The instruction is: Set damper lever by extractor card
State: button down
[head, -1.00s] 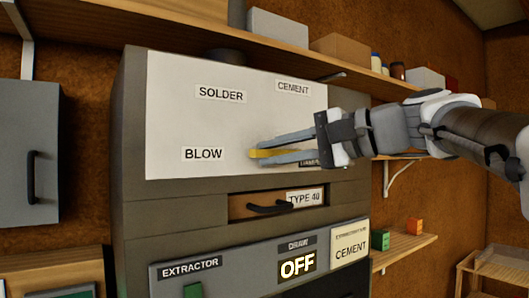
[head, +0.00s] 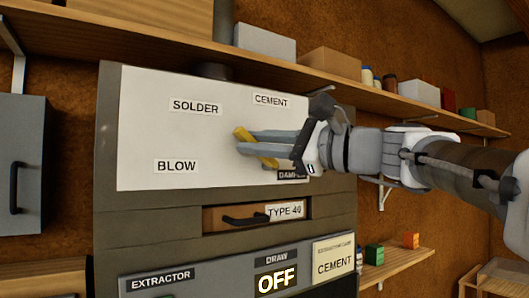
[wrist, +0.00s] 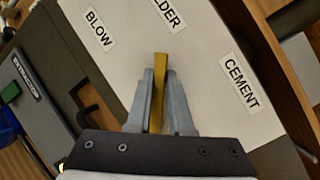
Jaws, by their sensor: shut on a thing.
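The yellow damper lever (head: 243,133) is on the white dial panel (head: 150,140), its tip up and left, roughly toward the SOLDER label (head: 196,105). My gripper (head: 243,143) is shut on the lever; the wrist view shows it (wrist: 160,75) between the two fingers. The fingers hide part of the lever and partly cover the DAMPER label (head: 290,175). The BLOW label (head: 176,166) is lower left and the CEMENT label (head: 271,100) is upper right. The extractor card (head: 334,262) at lower right reads CEMENT.
Below the dial are a drawer handle (head: 244,220) by a TYPE 40 label and a panel with an OFF display (head: 277,279). A shelf (head: 290,78) with boxes and jars runs above. A small shelf (head: 398,266) holds green and orange blocks.

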jog(key=m+t, duration=0.1)
jog(key=m, duration=0.1)
jog(key=w+d+r+m+t, duration=0.1)
jog(key=m, duration=0.1)
jog(key=d+m+t+b, duration=0.1)
jog(key=m, duration=0.1)
jog(key=shift+w+r+y, duration=0.15)
jog(key=shift+r+y, duration=0.15)
jog(key=shift+w+d+r+m+t+h+b, duration=0.1)
jog(key=shift+w+d+m+t+h, duration=0.3)
jog(key=shift+m, duration=0.75)
jog(key=shift+w+d+r+m+t+b, duration=0.2)
jog(key=shift+m+t, duration=0.4)
jog(key=shift+m, duration=0.5)
jog(key=shift+w+d+f+m+t+h+b, duration=0.15)
jog(key=shift+d+m+t, duration=0.3)
jog(key=shift+m, duration=0.7)
jog(key=c, duration=0.8)
grip_release()
jog(key=b+v, duration=0.4)
jog(key=v, duration=1.3)
jog(key=shift+s, duration=0.2)
